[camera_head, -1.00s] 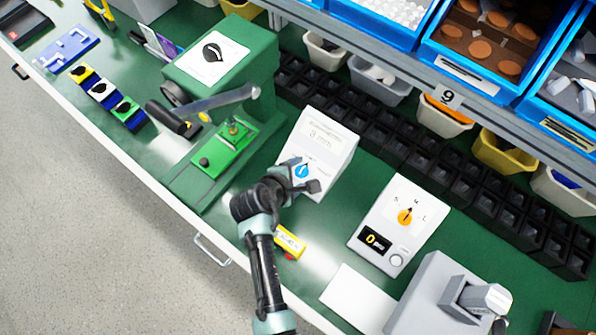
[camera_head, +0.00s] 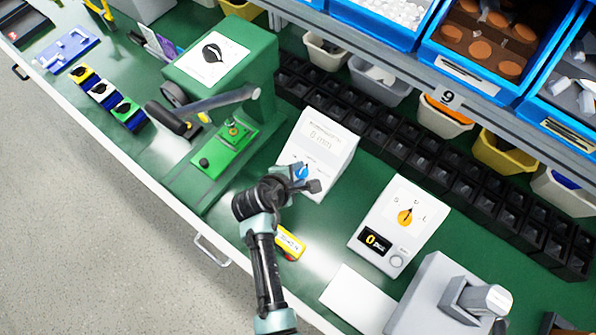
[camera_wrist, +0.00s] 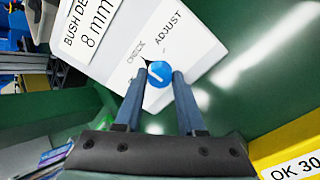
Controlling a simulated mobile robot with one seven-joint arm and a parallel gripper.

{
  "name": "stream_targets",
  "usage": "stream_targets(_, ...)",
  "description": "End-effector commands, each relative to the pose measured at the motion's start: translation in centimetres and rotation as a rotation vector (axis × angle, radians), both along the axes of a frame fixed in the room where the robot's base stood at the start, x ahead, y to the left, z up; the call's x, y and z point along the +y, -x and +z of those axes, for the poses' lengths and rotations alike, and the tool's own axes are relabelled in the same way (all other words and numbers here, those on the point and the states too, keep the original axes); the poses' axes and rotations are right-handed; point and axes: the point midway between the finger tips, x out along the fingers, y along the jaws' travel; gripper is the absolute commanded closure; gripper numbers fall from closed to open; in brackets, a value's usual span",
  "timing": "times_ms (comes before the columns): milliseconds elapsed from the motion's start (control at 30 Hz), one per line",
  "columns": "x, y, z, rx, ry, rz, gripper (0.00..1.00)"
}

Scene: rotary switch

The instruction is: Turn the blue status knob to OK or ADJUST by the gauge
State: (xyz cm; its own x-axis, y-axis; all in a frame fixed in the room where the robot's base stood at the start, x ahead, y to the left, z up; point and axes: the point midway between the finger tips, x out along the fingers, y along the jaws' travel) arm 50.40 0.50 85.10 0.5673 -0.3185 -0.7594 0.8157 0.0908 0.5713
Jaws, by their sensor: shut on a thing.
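The blue status knob (camera_wrist: 159,73) sits on the sloped face of a white box (camera_wrist: 185,45) printed "8 mm". In the wrist view the labels CHECK and ADJUST show above it; an OK label on the box is not visible. A short white mark shows on the knob, but I cannot tell which label it points to. My gripper (camera_wrist: 160,82) has one finger on each side of the knob and is shut on it. In the head view, my gripper (camera_head: 306,184) is at the lower front of the white box (camera_head: 335,140), partly covering the blue knob (camera_head: 302,172).
A yellow block (camera_head: 290,244) labelled "OK 30" in the wrist view (camera_wrist: 285,150) lies near my arm. A green machine with a lever (camera_head: 225,100) stands at left. Black bins (camera_head: 400,140) line the back.

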Motion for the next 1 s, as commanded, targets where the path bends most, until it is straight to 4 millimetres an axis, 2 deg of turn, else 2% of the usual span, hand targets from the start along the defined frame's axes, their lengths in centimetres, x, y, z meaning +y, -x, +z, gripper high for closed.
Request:
stream_targets(367,0.05,0.01,-0.10,-0.056,-0.076,-0.113,1.00)
stream_targets(1000,0.13,-0.03,-0.24,-0.276,-0.379,-0.558,1.00)
